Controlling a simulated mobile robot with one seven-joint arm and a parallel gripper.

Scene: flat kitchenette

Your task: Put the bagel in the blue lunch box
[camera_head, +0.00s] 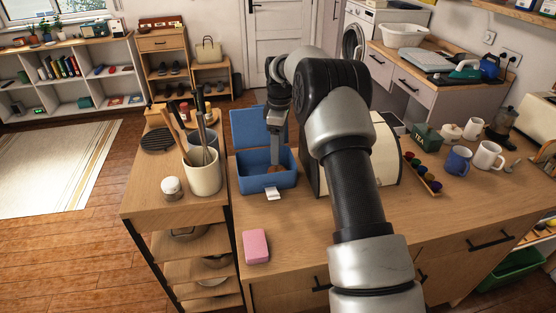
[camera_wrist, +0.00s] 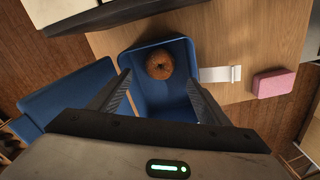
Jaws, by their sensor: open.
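The blue lunch box (camera_head: 245,180) stands on the wooden counter with its lid (camera_head: 255,127) raised at the back. It also shows in the wrist view (camera_wrist: 187,48), lid to the left. The bagel (camera_wrist: 159,64), brown and round, lies inside the box near one end wall. A small part of it shows in the head view (camera_head: 275,169), beside the fingers. My gripper (camera_wrist: 157,88) is open above the box. Its two fingers are apart, with the bagel beyond them and not held. In the head view my gripper (camera_head: 278,155) reaches down into the box opening.
A white tag (camera_head: 273,193) lies at the box's front, and a pink sponge (camera_head: 256,246) nearer. A utensil crock (camera_head: 203,172) stands left. A cream appliance (camera_head: 386,150) stands close on the right, partly behind my arm. The front counter is mostly clear.

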